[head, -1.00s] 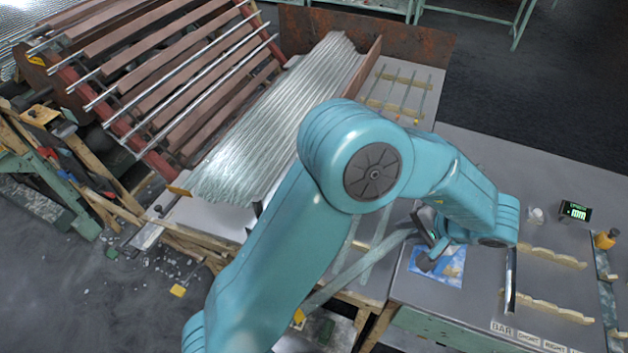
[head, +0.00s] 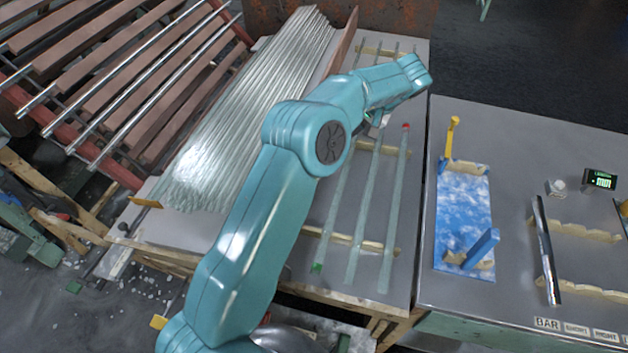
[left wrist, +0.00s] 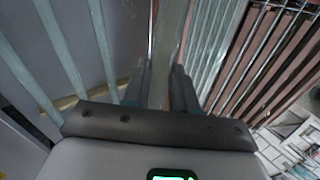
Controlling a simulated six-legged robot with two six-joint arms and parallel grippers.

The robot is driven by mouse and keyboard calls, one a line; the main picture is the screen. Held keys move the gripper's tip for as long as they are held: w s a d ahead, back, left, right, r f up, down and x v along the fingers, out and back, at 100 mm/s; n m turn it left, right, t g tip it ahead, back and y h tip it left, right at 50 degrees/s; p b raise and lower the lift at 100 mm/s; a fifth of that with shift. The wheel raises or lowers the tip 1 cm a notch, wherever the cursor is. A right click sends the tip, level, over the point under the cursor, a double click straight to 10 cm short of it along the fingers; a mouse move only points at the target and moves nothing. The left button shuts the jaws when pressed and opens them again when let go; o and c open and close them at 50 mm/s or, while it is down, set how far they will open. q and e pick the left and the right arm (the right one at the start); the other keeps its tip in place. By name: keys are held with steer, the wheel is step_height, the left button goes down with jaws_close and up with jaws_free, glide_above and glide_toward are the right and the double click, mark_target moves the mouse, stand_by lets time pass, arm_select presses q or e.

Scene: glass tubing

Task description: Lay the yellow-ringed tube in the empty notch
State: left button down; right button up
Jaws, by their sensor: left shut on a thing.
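My left gripper (left wrist: 162,88) is shut on a grey glass tube (left wrist: 170,38), which runs away from the fingers in the left wrist view. In the head view my left gripper (head: 382,118) is mostly hidden behind its arm, over the left table's tubes. No yellow ring shows on the held tube. A green-tipped tube (head: 332,218), a plain-looking tube (head: 368,205) and a red-tipped tube (head: 396,200) lie side by side there. They cross a front notched wooden strip (head: 345,240) and a rear notched strip (head: 388,148). I cannot tell which notch is empty. My right gripper is out of view.
On the right table are a blue patterned mat (head: 463,213) with a yellow post (head: 452,138) and a blue post (head: 480,248), a shiny bar (head: 546,250), more notched strips (head: 575,230) and a small display (head: 600,180).

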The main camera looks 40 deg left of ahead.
arm_select(q)
steer(key=s+a+r+n, duration=0.2)
steer(key=a, duration=0.4)
steer(key=shift+g, duration=0.3)
steer(key=f+b, duration=0.1)
steer(key=f, duration=0.6)
steer(key=f+b, duration=0.1)
steer(key=f, duration=0.6)
steer(key=f+b, duration=0.1)
steer(key=f, duration=0.6)
steer(key=shift+w+a, duration=0.2)
steer(key=shift+a, duration=0.1)
steer(key=shift+s+d+r, duration=0.1)
steer(key=shift+s+r, duration=0.1)
steer(key=shift+w+f, duration=0.15)
steer(key=shift+f, duration=0.45)
